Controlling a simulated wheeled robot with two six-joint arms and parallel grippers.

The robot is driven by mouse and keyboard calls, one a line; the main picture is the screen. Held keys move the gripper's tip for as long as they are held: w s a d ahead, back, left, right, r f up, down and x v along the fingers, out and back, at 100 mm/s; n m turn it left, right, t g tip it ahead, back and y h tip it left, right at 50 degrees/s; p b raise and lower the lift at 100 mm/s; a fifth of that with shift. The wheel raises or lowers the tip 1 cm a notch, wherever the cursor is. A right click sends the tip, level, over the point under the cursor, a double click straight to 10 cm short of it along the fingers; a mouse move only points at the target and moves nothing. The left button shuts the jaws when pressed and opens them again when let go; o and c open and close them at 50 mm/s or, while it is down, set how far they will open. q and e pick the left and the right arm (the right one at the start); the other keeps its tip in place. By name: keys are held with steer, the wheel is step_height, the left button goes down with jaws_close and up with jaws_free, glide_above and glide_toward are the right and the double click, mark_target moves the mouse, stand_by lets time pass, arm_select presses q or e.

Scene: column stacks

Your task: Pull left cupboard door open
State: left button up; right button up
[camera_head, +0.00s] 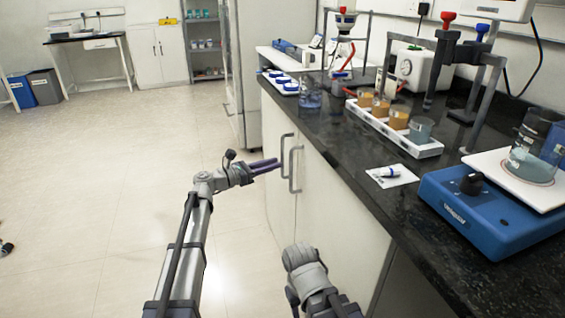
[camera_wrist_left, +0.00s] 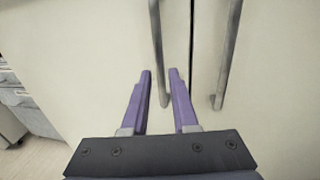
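The left cupboard door (camera_head: 277,205) is a pale panel under the dark counter and looks shut, with a thin dark seam beside the right door (camera_head: 312,200). Its grey bar handle (camera_head: 283,148) stands upright; in the left wrist view the handle (camera_wrist_left: 158,50) ends low between my fingertips. My left gripper (camera_head: 279,164) has purple fingers pointing at this handle. In the left wrist view the gripper (camera_wrist_left: 160,71) is open, one finger each side of the handle's lower end, with gaps showing. Whether the handle lies fully between them in depth is unclear. My right gripper's fingers are not seen.
The right door's handle (camera_head: 295,170) is close beside the left one, and also shows in the left wrist view (camera_wrist_left: 227,55). The black counter (camera_head: 350,160) overhangs the doors, carrying a beaker rack (camera_head: 430,150) and a blue stirrer (camera_head: 490,215).

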mark_target(282, 174)
arm_select(q)
steer(key=shift+x, duration=2)
jaws_close()
